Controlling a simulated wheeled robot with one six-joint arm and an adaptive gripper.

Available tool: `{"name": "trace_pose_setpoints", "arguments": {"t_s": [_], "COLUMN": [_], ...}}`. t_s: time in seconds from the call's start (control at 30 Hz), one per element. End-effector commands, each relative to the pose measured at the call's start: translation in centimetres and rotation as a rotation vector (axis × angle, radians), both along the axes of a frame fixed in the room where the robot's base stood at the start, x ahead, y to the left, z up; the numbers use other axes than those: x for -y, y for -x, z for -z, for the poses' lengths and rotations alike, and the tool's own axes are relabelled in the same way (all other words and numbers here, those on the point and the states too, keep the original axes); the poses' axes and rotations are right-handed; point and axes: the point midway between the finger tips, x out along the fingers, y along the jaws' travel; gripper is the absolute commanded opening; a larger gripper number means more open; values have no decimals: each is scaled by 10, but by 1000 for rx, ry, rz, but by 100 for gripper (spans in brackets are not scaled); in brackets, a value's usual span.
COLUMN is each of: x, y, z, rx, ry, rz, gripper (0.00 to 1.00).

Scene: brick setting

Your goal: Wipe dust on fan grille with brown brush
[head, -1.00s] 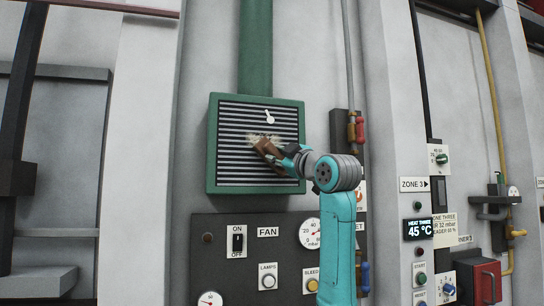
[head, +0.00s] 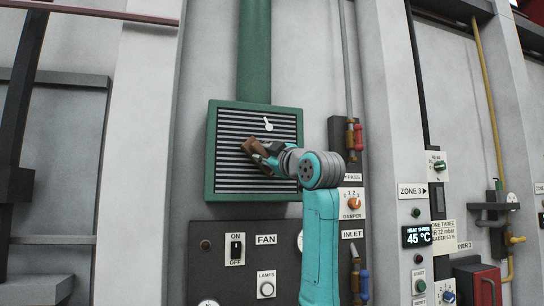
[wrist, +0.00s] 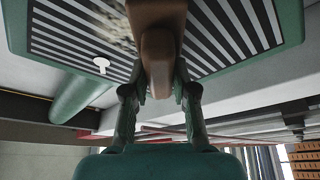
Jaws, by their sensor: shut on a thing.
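The fan grille is a green-framed box (head: 210,150) with dark and pale slats, mounted on the wall under a green duct. My gripper (head: 270,157) is in front of its slats, shut on the handle of the brown brush (head: 251,146). In the wrist view the brush (wrist: 158,60) stands between the two fingers of my gripper (wrist: 159,92) and reaches to the slats. A pale, speckled dust patch (wrist: 112,22) lies on the slats beside the brush head there. The bristles are hidden, and I cannot tell whether they touch the slats.
A small white key-shaped piece (head: 268,124) is on the grille's upper right. Below is a dark FAN panel (head: 215,268) with a switch and lamp button. Pipes with red and blue handles (head: 358,137) run to the right of my arm.

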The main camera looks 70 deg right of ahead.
Motion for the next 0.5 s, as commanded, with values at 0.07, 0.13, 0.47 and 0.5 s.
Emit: {"name": "trace_pose_setpoints", "arguments": {"t_s": [0.07, 0.13, 0.47, 0.5], "x": [-1, -2, -15, -17], "y": [-4, -5, -20, -22], "z": [1, 1, 2, 2], "rx": [-2, -2, -3, -2], "ry": [-3, -4, -5, -4], "rz": [-1, 0, -3, -3], "gripper": [0, 0, 0, 0]}}
